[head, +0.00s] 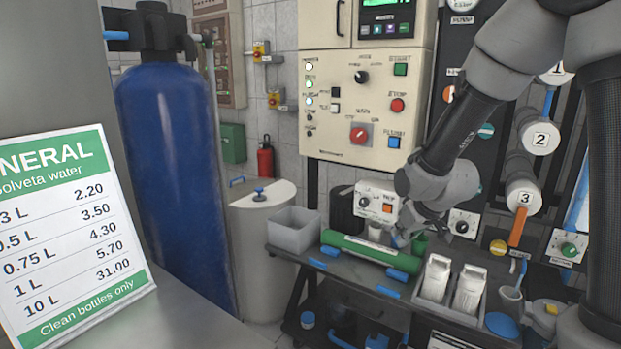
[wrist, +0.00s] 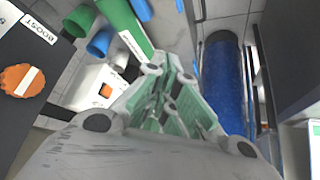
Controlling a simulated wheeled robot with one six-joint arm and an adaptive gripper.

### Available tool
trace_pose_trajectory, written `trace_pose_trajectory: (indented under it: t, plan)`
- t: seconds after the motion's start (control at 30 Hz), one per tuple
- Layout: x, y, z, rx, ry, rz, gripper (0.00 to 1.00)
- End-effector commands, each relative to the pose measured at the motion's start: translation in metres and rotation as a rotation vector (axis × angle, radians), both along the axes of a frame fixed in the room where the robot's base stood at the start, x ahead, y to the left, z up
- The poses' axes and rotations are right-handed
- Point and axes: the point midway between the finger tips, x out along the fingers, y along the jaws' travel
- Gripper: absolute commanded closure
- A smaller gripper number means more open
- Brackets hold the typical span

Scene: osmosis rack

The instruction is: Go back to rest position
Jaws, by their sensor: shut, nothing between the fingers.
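My gripper (head: 402,238) is in front of the control panel, over the back right of the trolley, near the right end of a green cylinder (head: 365,250) with blue ends. It is shut and empty. In the wrist view my gripper's fingers (wrist: 168,82) are closed together in the middle, and the green cylinder shows above them at the top. In the head view I cannot tell whether the fingertips touch anything. My arm comes down from the upper right and bends at the elbow.
A dark trolley (head: 310,262) holds a grey bin (head: 293,230), white bottles in a tray (head: 436,276) and a blue lid (head: 502,324). A blue tank (head: 170,160) and a price sign (head: 70,230) stand left. Numbered valves and an orange handle (head: 518,226) are right.

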Motion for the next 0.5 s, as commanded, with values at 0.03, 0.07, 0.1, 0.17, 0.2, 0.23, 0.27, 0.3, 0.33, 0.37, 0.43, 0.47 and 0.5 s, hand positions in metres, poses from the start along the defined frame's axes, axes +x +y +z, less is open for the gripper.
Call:
trace_pose_trajectory:
  t: [0.03, 0.07, 0.1, 0.17, 0.2, 0.23, 0.27, 0.3, 0.33, 0.37, 0.43, 0.47, 0.5]
  plan:
    - [-0.024, -0.011, 0.010, -0.003, 0.072, -0.024, 1.00]
    - [-0.041, -0.019, 0.014, -0.008, 0.123, -0.040, 1.00]
    - [-0.064, -0.028, 0.021, -0.013, 0.188, -0.063, 1.00]
    - [-0.099, -0.043, 0.034, -0.021, 0.277, -0.100, 1.00]
    - [-0.122, -0.053, 0.044, -0.028, 0.328, -0.124, 1.00]
    - [-0.139, -0.060, 0.051, -0.033, 0.360, -0.141, 1.00]
    - [-0.154, -0.067, 0.058, -0.037, 0.389, -0.158, 1.00]
    - [-0.174, -0.075, 0.068, -0.040, 0.419, -0.181, 1.00]
    - [-0.189, -0.081, 0.075, -0.042, 0.438, -0.196, 1.00]
    - [-0.203, -0.086, 0.082, -0.043, 0.451, -0.211, 1.00]
    - [-0.230, -0.097, 0.097, -0.042, 0.463, -0.243, 1.00]
    - [-0.240, -0.101, 0.103, -0.040, 0.458, -0.255, 1.00]
    - [-0.250, -0.106, 0.111, -0.037, 0.441, -0.266, 1.00]
